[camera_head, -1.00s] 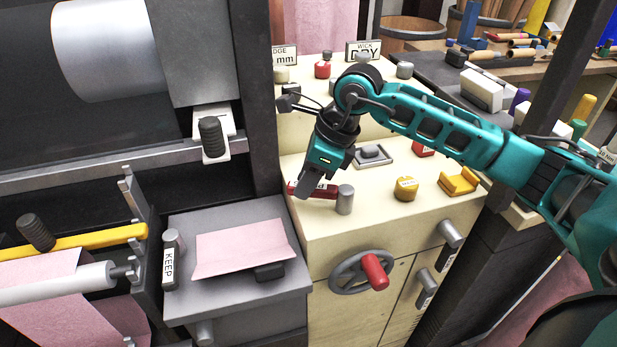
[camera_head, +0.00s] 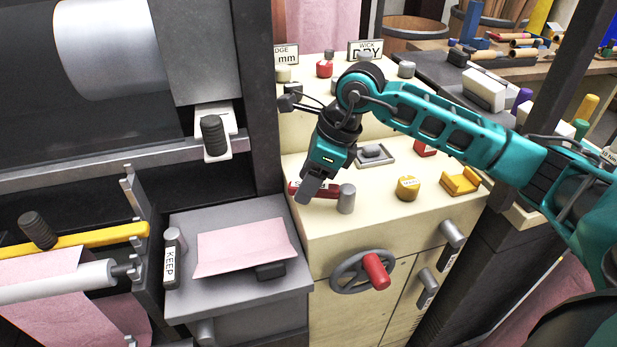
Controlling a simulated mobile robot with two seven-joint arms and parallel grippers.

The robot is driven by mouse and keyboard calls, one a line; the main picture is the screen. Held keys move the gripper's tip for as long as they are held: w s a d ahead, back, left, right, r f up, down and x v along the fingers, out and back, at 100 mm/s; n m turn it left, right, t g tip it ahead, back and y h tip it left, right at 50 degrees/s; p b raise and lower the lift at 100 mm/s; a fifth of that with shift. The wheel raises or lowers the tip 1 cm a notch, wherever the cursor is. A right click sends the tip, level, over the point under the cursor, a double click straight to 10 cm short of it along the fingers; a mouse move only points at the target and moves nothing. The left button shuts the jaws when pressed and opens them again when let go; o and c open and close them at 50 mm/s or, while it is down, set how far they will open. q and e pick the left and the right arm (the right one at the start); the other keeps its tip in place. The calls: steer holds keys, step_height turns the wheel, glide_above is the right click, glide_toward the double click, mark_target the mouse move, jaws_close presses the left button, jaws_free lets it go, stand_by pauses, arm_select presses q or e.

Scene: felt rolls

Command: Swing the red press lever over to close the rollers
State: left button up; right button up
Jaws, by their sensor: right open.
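The red press lever (camera_head: 328,193) lies flat on the cream cabinet top, with a grey upright cylinder (camera_head: 346,199) at its right end. Its left part has a white label, mostly hidden by my gripper. My right gripper (camera_head: 309,189) is open and points down at the lever's left part. One finger covers part of the lever; I cannot tell whether it touches. The rollers show at the left: a large pale roller (camera_head: 108,48) above and a thinner white one (camera_head: 60,281) with pink felt below. My left gripper is not in view.
A red-handled crank wheel (camera_head: 350,272) is on the cabinet front. A yellow knob (camera_head: 407,188), a yellow bracket (camera_head: 461,181) and a grey-framed switch (camera_head: 374,154) stand right of the lever. A grey tray (camera_head: 185,222) with pink felt (camera_head: 243,247) is at left.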

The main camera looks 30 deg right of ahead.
mark_target(336, 187)
steer(key=v, duration=1.3)
steer(key=shift+p, duration=0.35)
steer(key=shift+w, duration=0.1)
